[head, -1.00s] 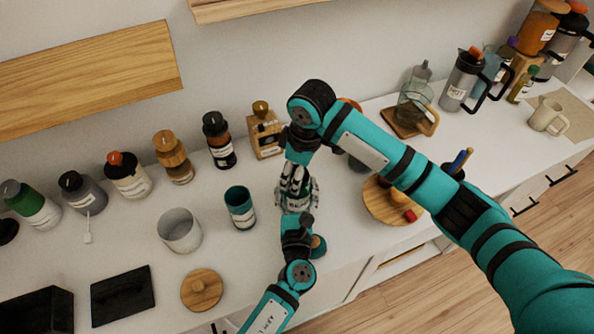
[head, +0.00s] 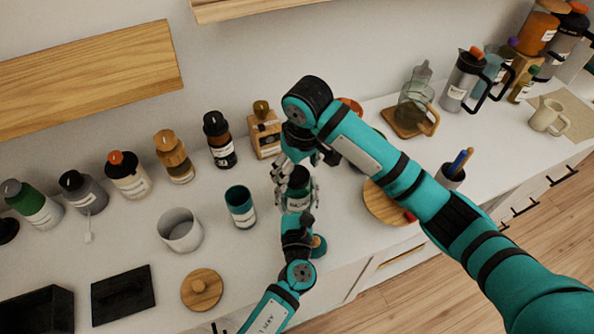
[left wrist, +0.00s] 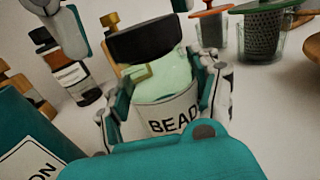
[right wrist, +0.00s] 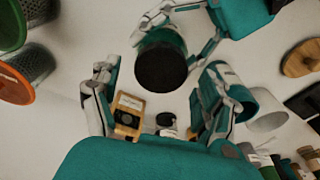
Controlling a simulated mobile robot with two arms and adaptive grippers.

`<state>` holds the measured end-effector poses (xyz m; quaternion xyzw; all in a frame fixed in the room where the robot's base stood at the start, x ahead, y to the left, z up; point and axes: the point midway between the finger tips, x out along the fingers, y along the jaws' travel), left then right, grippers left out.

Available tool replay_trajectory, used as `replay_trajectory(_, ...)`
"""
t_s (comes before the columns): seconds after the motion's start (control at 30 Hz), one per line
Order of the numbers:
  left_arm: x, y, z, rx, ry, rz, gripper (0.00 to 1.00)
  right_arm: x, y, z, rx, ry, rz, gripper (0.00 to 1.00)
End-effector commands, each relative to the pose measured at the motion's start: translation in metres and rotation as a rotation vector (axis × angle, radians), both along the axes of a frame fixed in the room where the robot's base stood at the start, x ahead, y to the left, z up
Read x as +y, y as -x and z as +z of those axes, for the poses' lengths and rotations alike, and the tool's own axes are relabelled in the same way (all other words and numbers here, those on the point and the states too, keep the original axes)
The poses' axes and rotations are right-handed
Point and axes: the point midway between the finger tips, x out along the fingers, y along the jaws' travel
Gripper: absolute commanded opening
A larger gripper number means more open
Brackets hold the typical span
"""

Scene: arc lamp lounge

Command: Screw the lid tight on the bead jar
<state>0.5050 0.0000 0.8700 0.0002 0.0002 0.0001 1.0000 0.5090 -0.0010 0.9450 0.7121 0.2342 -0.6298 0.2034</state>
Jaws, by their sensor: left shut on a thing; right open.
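The bead jar (left wrist: 165,112) is a clear, pale green jar with a "BEAD" label. Its black lid (left wrist: 150,38) sits on top, and how tight it is cannot be told. My left gripper (head: 297,195) is shut around the jar body and holds it upright near the counter's front. In the right wrist view the lid (right wrist: 162,67) shows from above. My right gripper (right wrist: 158,72) is open over the jar, its fingers to either side of the lid and apart from it. One right finger shows at the upper left of the left wrist view.
A teal cup (head: 240,207) and a grey-white pot (head: 180,230) stand left of the jar. Several bottles line the wall behind, with a wooden-bodied one (head: 264,130) closest. A round wooden board (head: 384,205) lies to the right. A wooden disc lid (head: 201,290) lies at front left.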

Motion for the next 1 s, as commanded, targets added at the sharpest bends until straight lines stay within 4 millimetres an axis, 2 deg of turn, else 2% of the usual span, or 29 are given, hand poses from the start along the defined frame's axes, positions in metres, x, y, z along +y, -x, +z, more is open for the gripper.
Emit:
replay_trajectory(0.1,0.000,0.000,-0.001,0.001,0.000,-0.001,0.00,0.001,0.000,0.018,-0.003,-0.003,0.002,0.78)
replay_trajectory(0.2,0.000,0.000,-0.001,0.001,0.000,-0.001,0.00,0.001,0.000,0.027,-0.001,-0.002,0.001,0.78)
replay_trajectory(0.5,0.000,0.000,0.000,0.001,0.000,-0.001,0.00,0.000,0.000,0.031,0.001,0.000,0.001,0.78)
replay_trajectory(0.63,0.000,0.000,0.000,0.001,0.000,-0.001,0.00,0.002,0.000,0.033,-0.003,0.004,0.035,0.75)
replay_trajectory(0.77,0.000,0.000,0.000,0.001,0.000,-0.001,0.00,0.008,-0.002,0.042,-0.013,0.029,0.228,0.75)
replay_trajectory(1.0,0.000,0.000,0.000,0.001,0.000,-0.001,0.00,0.009,-0.001,0.057,0.016,0.100,0.719,0.75)
